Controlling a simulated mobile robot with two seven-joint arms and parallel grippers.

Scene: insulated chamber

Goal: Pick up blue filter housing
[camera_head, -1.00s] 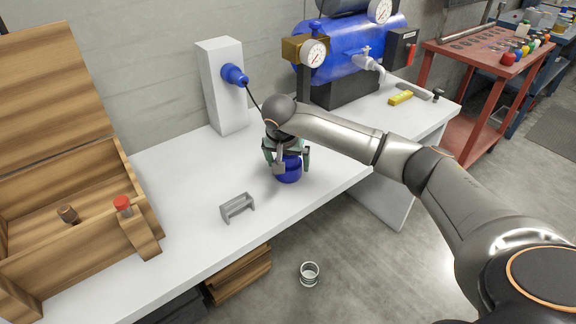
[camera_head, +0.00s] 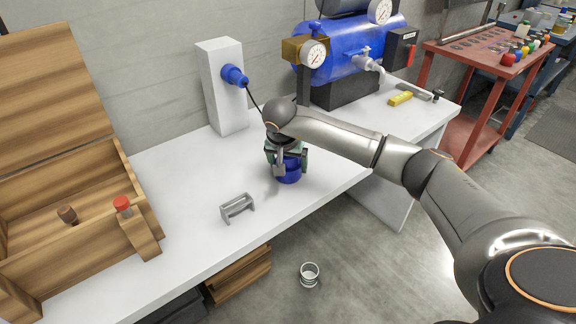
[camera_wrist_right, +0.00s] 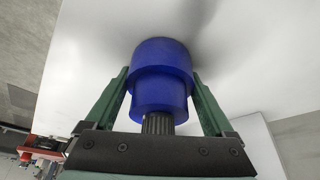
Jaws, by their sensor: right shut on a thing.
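The blue filter housing (camera_head: 289,172) stands on the white table near its front edge, below my right gripper (camera_head: 287,163). In the right wrist view the housing (camera_wrist_right: 160,80) is a stepped blue cylinder with a dark ribbed neck toward the palm. The green fingers of my right gripper (camera_wrist_right: 162,95) lie on both sides of it and are shut on it. The housing's upper part is hidden by the gripper in the head view. I cannot tell whether its base touches the table. My left gripper is not in view.
A small grey bracket (camera_head: 237,207) stands on the table to the left. An open wooden box (camera_head: 75,205) is at the far left. A white post (camera_head: 220,88) with a blue fitting and a blue tank (camera_head: 350,68) stand behind. A metal ring (camera_head: 309,273) lies on the floor.

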